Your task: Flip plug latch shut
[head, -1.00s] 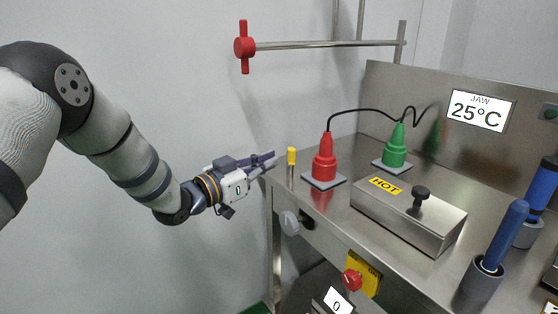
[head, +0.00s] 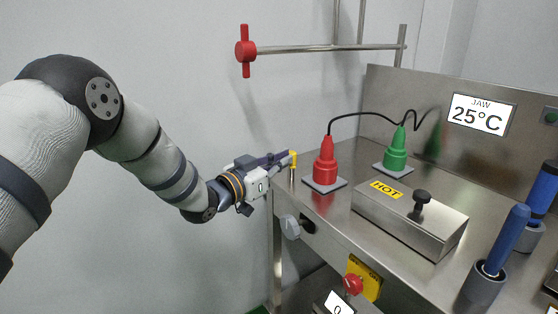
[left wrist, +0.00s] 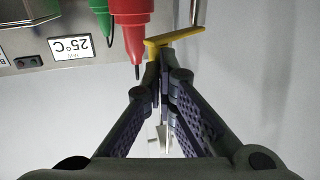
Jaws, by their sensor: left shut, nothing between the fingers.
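The yellow latch (head: 294,155) stands at the left corner of the steel bench, beside the red plug (head: 326,168). In the left wrist view the yellow latch (left wrist: 183,36) shows as a bar across a thin post. My left gripper (head: 286,159) is shut and empty, with its tips at the latch in the head view. In the left wrist view the tips of my left gripper (left wrist: 161,68) lie just at the yellow bar; I cannot tell whether they touch it. The red plug also shows in the left wrist view (left wrist: 133,25). My right gripper is not in view.
A green plug (head: 396,155) stands behind the red one, joined by a black cable. A steel box marked HOT (head: 410,215) and a blue-handled tool (head: 505,240) stand to the right. A red-ended rail (head: 320,46) runs above. Free space lies left of the bench.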

